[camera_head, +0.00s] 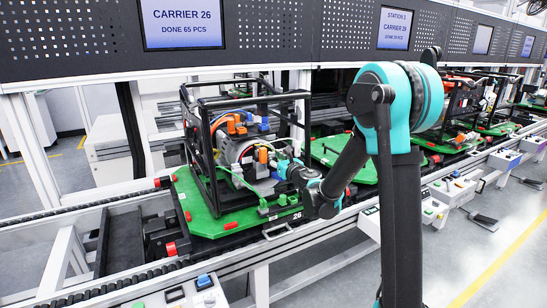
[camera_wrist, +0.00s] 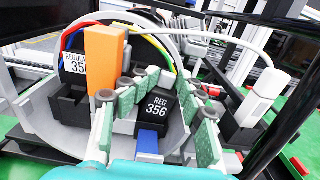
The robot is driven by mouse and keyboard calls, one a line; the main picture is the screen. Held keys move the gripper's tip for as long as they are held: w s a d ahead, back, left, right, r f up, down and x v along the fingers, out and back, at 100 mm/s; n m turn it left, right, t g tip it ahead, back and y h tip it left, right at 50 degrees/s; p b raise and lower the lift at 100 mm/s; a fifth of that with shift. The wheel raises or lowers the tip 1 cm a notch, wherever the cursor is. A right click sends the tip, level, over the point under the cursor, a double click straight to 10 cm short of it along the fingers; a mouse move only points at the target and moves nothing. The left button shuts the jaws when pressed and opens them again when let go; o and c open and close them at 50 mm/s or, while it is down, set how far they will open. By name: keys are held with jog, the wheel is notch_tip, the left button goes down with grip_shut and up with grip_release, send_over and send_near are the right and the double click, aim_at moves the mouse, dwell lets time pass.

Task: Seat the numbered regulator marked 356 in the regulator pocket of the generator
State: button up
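The regulator marked 356 (camera_wrist: 159,104) is a small black block with white lettering "REG 356" in the wrist view. Whether the regulator touches the housing cannot be told. In the head view my gripper (camera_head: 287,170) reaches the generator (camera_head: 237,150) from the right; the regulator cannot be made out.
An orange block (camera_wrist: 105,55) stands just left of the fingers. Black frame posts (camera_head: 209,160) enclose the generator on the green carrier (camera_head: 205,222). Other carriers stand along the conveyor to the right.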

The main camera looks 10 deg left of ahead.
jog(key=v, duration=0.8)
jog(key=s+d+m+t+h, duration=0.2)
jog(key=d+m+h, duration=0.8)
jog(key=d+m, duration=0.9)
jog(key=s+d+f+m+g+h, duration=0.35)
jog(key=s+d+m, duration=0.3)
jog(key=m, duration=0.25)
jog(key=s+f+m+g+y, duration=0.1)
jog(key=s+f+m+g, duration=0.3)
jog(key=s+f+m, duration=0.3)
jog(key=s+f+m+g+y, duration=0.2)
jog(key=s+f+m+g, duration=0.3)
jog(key=s, duration=1.1)
notch_tip(320, 180, down, 4)
jog(key=a+m, duration=0.1)
jog(key=m, duration=0.1)
jog(key=shift+m, duration=0.4)
